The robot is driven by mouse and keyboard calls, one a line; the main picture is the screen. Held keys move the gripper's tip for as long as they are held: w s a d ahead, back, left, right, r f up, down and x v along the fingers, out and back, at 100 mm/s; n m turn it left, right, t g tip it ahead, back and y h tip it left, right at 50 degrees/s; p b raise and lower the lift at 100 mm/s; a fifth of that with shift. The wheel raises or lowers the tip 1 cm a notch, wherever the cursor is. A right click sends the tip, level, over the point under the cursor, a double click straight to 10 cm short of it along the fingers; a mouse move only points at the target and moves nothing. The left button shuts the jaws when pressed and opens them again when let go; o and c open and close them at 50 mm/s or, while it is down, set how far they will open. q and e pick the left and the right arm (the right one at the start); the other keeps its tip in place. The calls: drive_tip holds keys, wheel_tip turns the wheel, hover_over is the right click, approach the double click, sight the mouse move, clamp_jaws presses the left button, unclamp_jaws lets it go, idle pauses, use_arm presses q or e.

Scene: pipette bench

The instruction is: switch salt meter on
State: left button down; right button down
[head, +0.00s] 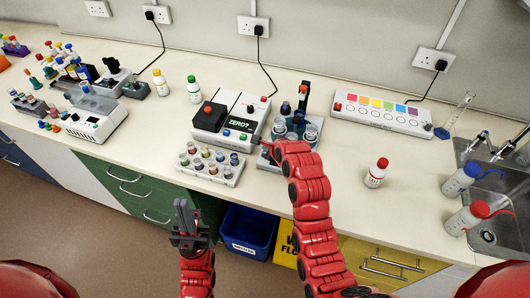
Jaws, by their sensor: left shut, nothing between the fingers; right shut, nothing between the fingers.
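A white bench meter with a black panel (236,108) stands mid-bench, its display reading "ZERO?". It has a red knob on a dark lid at left and small green and blue buttons in front. No name on it is legible, so I cannot tell for certain that it is the salt meter. My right gripper (264,147) is shut at the meter's front right corner; whether it touches is unclear. My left gripper (184,214) is shut and empty, pointing up in front of the bench.
A vial rack (211,168) sits just before the meter. A grey stand with round cups (297,130) is close at right. A red-capped bottle (376,173) stands further right, with free bench around it. A blue bin (248,231) is below.

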drive_tip(key=shift+f, duration=0.1)
idle(0.4)
drive_tip(key=shift+f, duration=0.3)
drive_tip(key=shift+f+b, duration=0.4)
drive_tip(key=shift+f, duration=0.1)
idle(0.6)
drive_tip(key=shift+r+p, duration=0.35)
drive_tip(key=shift+r, duration=0.55)
wheel_tip(320, 180, up, 6)
drive_tip(key=shift+p, duration=1.05)
